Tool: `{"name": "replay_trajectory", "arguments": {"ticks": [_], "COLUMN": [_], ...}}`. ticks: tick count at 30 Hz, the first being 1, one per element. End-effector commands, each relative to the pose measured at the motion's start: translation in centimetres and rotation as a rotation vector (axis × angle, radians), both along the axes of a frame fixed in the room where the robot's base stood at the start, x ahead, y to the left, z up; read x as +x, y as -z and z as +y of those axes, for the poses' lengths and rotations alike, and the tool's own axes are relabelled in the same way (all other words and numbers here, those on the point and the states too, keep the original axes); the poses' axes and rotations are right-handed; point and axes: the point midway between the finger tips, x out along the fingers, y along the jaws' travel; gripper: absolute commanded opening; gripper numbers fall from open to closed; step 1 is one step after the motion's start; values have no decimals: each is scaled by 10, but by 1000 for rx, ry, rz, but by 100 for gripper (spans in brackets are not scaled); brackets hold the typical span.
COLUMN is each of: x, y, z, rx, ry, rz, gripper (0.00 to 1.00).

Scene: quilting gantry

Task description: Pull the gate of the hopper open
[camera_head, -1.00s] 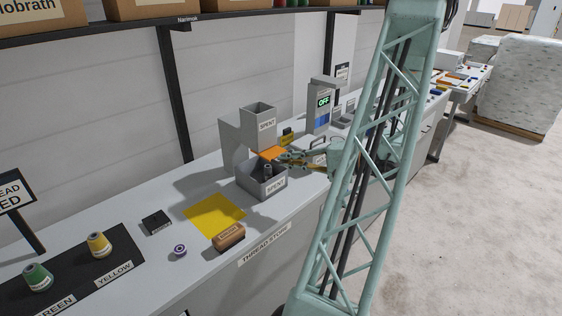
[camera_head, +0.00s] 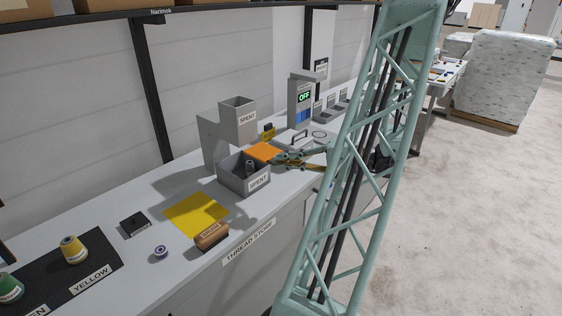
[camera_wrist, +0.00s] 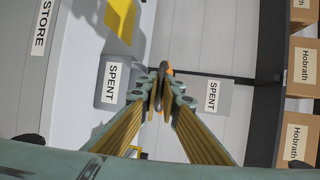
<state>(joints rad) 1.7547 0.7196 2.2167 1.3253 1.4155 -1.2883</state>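The grey hopper (camera_head: 238,122), labelled SPENT, stands on the bench above a grey open bin (camera_head: 262,183) also labelled SPENT. Its orange gate plate (camera_head: 264,151) sticks out to the right of the hopper, over the bin's back right side. My gripper (camera_head: 277,158) is at the plate's outer edge, its fingers closed together on it. In the wrist view the fingers (camera_wrist: 159,92) meet, with a sliver of the orange gate (camera_wrist: 169,72) just beyond the tips. A dark spool (camera_head: 250,166) stands in the bin. The hopper's inside is hidden.
A yellow mat (camera_head: 196,212), a brown block (camera_head: 211,236), a small purple-and-white spool (camera_head: 160,251) and a black box (camera_head: 133,224) lie left of the bin.

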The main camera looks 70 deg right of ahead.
Motion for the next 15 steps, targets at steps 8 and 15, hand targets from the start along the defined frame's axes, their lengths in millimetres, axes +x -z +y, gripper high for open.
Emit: {"name": "replay_trajectory", "arguments": {"ticks": [8,15], "x": [-1,-1], "y": [1,1], "z": [1,1], "rx": [1,1], "ry": [-1,-1], "rz": [2,1], "gripper": [20,20]}}
